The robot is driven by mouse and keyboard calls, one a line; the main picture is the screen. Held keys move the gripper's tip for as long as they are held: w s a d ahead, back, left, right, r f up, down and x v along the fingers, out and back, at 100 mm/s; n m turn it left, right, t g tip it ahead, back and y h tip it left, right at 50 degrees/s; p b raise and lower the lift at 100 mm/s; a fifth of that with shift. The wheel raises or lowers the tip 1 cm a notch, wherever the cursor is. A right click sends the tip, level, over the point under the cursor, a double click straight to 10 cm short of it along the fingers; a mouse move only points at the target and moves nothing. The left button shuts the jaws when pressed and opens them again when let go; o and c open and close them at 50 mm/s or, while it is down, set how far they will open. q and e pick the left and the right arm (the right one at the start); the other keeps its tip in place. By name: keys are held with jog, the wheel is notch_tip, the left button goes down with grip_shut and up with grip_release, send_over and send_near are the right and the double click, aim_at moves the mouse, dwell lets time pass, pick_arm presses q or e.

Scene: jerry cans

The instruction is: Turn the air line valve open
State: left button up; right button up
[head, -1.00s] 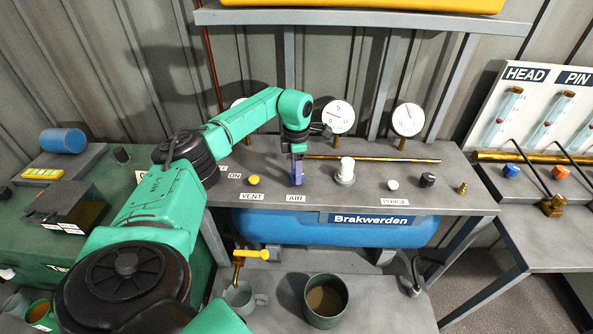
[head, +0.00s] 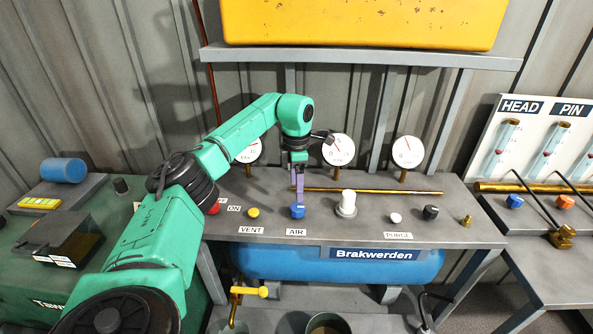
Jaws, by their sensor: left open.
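The air line valve's blue knob (head: 297,211) sits on the grey bench top, just behind the "AIR" label (head: 296,232). My left gripper (head: 298,195) points down directly above and behind the knob, its purple fingers open. The fingers overlap the top of the knob in the picture, so I cannot tell whether they touch it. No turn mark on the knob can be made out. My right gripper is not in view.
A yellow knob (head: 253,213) by "VENT" is to the left, partly near a red one (head: 213,207). A white cylinder (head: 346,204) stands close on the right. White (head: 395,218) and black (head: 430,212) knobs follow. A brass pipe (head: 400,192) and gauges stand behind.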

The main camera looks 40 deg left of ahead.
pick_arm(q)
notch_tip(320, 180, up, 8)
jog(key=shift+f, duration=0.25)
dwell(0.4)
